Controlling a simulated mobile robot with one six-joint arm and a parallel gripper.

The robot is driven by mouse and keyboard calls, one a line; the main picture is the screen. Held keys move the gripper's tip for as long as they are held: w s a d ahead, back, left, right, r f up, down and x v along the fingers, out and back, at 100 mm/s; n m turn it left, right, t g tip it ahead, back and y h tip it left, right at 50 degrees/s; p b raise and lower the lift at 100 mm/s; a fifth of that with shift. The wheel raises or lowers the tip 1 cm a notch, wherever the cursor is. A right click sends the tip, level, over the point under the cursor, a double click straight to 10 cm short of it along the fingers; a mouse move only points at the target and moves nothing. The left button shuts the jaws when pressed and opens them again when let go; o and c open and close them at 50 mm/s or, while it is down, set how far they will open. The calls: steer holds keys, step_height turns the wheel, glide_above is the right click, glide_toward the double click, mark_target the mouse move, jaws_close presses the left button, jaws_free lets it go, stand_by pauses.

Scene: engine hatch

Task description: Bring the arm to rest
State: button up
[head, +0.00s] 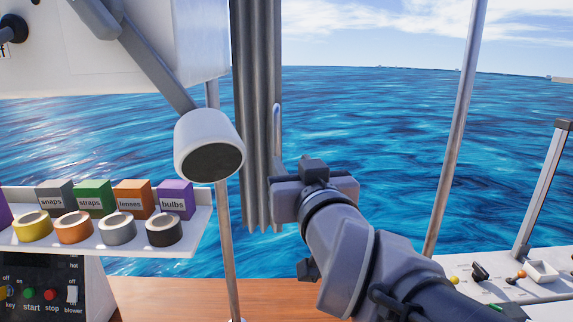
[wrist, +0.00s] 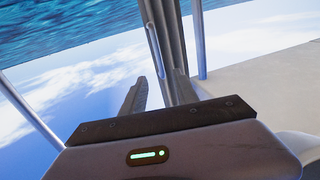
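My arm reaches up from the lower right of the head view. My gripper (head: 312,182) is held in the air beside the lower part of a folded grey curtain (head: 257,110) and points away from the camera. In the wrist view its two fingers (wrist: 159,90) stand apart with a gap between them, and I see nothing held. The curtain (wrist: 171,45) shows beyond the fingers; I cannot tell if they touch it. In the head view the fingers are mostly hidden behind the gripper body.
A white lamp (head: 208,146) hangs left of the curtain. A shelf (head: 150,238) with labelled boxes and tape rolls is at left, above a switch panel (head: 45,290). A metal pole (head: 455,130) stands at right, near a white console (head: 500,281).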

steer(key=s+d+f+m+g+b, duration=0.2)
steer(key=s+f+g, duration=0.2)
steer(key=s+f, duration=0.3)
steer(key=s+d+f+m+g+h+b, duration=0.1)
steer(key=s+d+f+m+g, duration=0.1)
steer(key=s+f, duration=0.6)
steer(key=s+d+f+m+g+b, duration=0.2)
steer(key=s+d+f+g, duration=0.2)
steer(key=s+f, duration=0.4)
step_height(320, 180, down, 7)
steer(key=shift+r+m+g+b, duration=0.1)
steer(key=shift+m+g+b, duration=0.25)
steer(key=shift+g, duration=0.55)
